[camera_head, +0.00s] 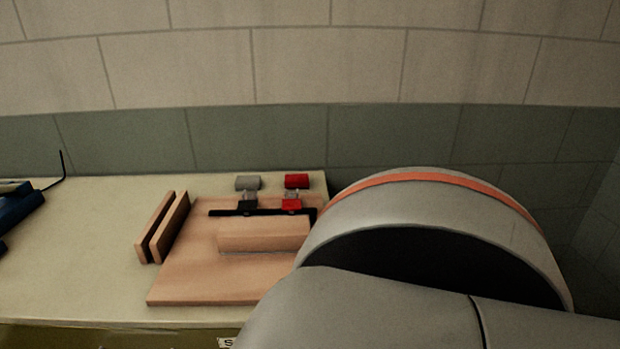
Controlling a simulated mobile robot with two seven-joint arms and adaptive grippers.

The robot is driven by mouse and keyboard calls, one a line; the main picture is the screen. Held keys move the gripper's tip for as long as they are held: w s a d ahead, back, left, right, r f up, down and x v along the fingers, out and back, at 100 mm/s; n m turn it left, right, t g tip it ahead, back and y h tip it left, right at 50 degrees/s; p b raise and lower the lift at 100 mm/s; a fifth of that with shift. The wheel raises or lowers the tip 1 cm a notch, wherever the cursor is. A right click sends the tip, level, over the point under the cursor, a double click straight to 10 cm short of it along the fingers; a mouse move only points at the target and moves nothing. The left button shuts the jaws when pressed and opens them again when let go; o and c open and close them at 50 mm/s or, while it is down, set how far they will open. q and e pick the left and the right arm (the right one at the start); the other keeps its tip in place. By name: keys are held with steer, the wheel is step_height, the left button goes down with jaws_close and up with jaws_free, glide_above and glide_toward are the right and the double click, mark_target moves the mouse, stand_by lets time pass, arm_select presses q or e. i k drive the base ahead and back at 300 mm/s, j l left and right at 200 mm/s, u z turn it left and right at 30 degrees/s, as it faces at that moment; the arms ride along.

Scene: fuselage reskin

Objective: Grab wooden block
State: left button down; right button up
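A light wooden block (264,235) lies lengthwise on a flat wooden board (190,285) on the table. Its right end is close to my large grey arm link, which covers the right part of the board. Two thin wooden slats (168,228) stand side by side at the board's left edge. Neither of my grippers shows in this view, so I cannot see where they are relative to the block.
A black strip with a grey clamp-like part (248,184) and a red one (296,182) stands behind the block. The pale table (75,255) is clear on the left. A dark blue object (18,208) with a black wire sits at the far left. A tiled wall is behind.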

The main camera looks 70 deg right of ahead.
mark_target(284, 234)
steer(key=i+j+z, duration=0.15)
steer(key=z, duration=0.2)
steer(key=i+j+z, duration=0.1)
steer(key=z, duration=0.25)
steer(key=i+j+z, duration=0.1)
steer(key=z, duration=0.3)
steer(key=k+j, duration=0.05)
steer(key=j, duration=0.05)
